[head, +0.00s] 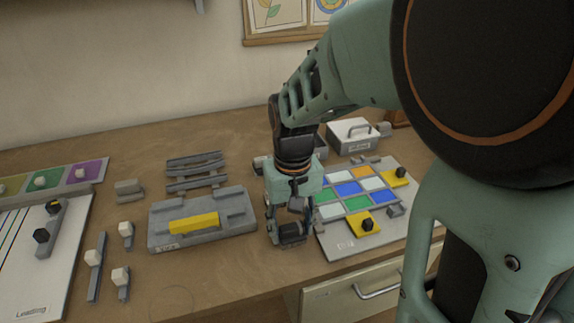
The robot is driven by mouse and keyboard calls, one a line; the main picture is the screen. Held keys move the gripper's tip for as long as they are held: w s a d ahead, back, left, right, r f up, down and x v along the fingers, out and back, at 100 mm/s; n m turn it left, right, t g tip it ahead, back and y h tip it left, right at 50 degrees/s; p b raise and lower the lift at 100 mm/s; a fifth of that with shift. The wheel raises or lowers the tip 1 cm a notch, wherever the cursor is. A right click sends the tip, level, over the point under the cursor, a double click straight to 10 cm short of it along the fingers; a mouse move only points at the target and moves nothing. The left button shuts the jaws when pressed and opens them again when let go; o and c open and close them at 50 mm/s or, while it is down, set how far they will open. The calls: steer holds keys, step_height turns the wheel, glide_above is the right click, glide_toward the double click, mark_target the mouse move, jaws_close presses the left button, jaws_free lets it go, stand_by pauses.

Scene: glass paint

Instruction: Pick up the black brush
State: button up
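A tool with a black faceted head (42,236) and a grey handle lies on the white board at the far left; it looks like the black brush. My gripper (290,232) points down over the middle of the table, well to the right of that tool. It is between the grey block with the yellow bar and the coloured-glass panel. A dark shape shows at its fingertips; I cannot tell whether it is part of the fingers or a separate thing. The finger gap is not clear.
Several white-headed tools (95,257) lie right of the white board (62,275). A grey block (152,226) carries a yellow bar (193,223). The coloured-glass panel (345,244) has black knobs on yellow pieces. Grey racks (195,170) and a metal box (352,142) stand behind.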

steer(key=c, duration=0.7)
